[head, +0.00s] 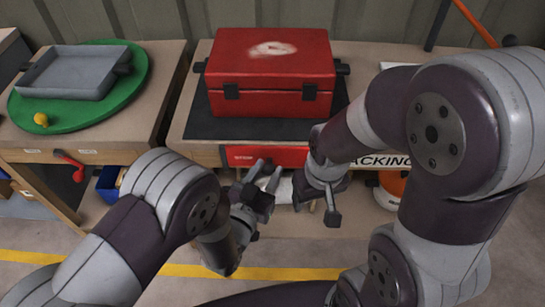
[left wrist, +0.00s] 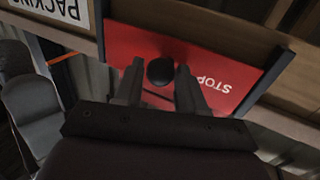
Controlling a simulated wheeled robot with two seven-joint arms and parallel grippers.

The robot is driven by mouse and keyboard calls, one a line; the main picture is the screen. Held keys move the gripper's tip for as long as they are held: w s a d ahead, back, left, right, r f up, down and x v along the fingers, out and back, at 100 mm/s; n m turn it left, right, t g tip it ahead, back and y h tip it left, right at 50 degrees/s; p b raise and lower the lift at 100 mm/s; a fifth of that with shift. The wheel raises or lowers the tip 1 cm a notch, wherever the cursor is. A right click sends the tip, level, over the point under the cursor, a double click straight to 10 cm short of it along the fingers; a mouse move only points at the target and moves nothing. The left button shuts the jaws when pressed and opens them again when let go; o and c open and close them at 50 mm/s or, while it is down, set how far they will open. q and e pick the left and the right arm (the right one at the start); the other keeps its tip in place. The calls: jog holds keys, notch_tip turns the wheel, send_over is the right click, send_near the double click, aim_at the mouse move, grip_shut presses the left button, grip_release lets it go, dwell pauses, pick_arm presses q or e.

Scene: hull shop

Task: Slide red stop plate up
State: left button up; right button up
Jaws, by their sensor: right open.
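The red stop plate (head: 265,153), with white STOP lettering, sits in the front face of the middle bench, below its top edge. In the left wrist view the plate (left wrist: 208,69) appears upside down with a round black knob (left wrist: 160,72) on it. My left gripper (head: 264,177) is in front of the plate. In the wrist view its two fingers (left wrist: 158,84) stand open on either side of the knob, with a small gap visible on each side. My right gripper (head: 315,200) is open and empty, to the right of the left one, below the bench edge.
A closed red case (head: 270,65) stands on a dark mat (head: 200,124) above the plate. A PACKING sign (head: 385,161) is right of the plate. A left bench holds a grey tray (head: 70,75) on a green disc (head: 85,115). A red handle (head: 67,158) sticks out below.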

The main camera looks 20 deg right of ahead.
aim_at(267, 172)
pick_arm(q)
jog(key=shift+w, duration=0.1)
jog(key=shift+c, duration=0.4)
grip_shut()
notch_tip(267, 172, up, 5)
jog(key=p, duration=0.4)
jog(key=shift+d, duration=0.1)
jog(key=shift+o, duration=0.4)
grip_release()
jog(key=shift+r, duration=0.15)
